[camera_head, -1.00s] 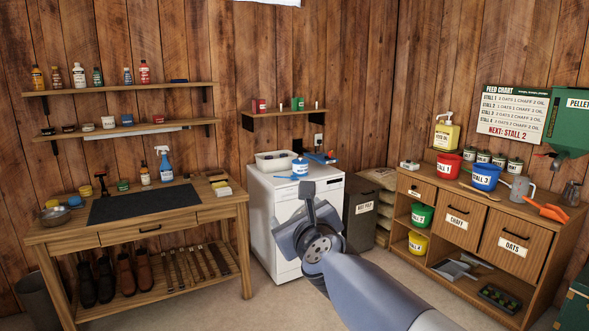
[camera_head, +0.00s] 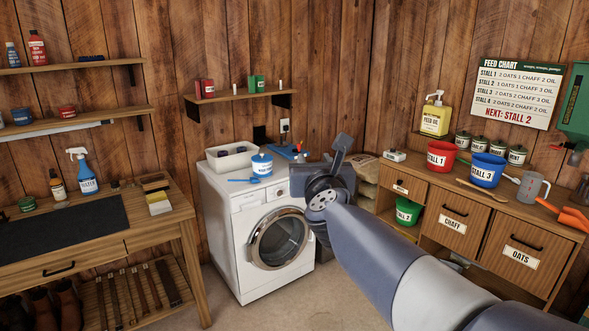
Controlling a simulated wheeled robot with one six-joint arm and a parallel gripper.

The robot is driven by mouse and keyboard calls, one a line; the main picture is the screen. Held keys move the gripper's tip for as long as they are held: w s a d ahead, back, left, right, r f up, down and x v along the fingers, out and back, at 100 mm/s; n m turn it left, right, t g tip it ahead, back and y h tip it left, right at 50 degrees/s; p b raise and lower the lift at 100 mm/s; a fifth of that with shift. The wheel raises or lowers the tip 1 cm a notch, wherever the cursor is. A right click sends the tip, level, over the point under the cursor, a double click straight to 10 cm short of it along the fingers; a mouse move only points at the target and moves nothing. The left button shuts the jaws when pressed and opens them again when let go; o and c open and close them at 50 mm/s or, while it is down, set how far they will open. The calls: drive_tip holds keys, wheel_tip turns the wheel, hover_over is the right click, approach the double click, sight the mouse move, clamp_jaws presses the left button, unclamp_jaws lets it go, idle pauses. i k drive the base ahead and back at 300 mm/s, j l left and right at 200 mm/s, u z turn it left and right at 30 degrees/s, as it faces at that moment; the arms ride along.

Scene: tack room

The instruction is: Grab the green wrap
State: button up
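The green wrap (camera_head: 257,84) stands on the small wall shelf (camera_head: 232,97) above the washing machine, a short way right of the red wraps (camera_head: 204,88). Nothing hides it. My gripper (camera_head: 341,148) is in front of the wall, to the right of the washing machine and lower in the picture than the shelf. It is apart from the green wrap. I see the gripper from behind and the side, so whether its fingers are open or shut does not show.
The washing machine (camera_head: 262,240) stands below the shelf, with a white bin (camera_head: 231,158), a blue-lidded tub (camera_head: 262,163) and a blue tray on top. A workbench (camera_head: 150,228) is at left, a feed cabinet (camera_head: 512,222) at right. Some floor shows between.

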sight(256, 83)
drive_tip(key=i, duration=2.05)
drive_tip(key=i+l+u, duration=0.2)
drive_tip(key=i, duration=0.35)
drive_tip(key=i+u, duration=0.2)
drive_tip(key=i, duration=0.35)
drive_tip(key=i+l+u, duration=0.25)
drive_tip(key=i, duration=0.3)
drive_tip(key=i+l+u, duration=0.2)
drive_tip(key=i+l, duration=0.2)
drive_tip(key=i, duration=0.1)
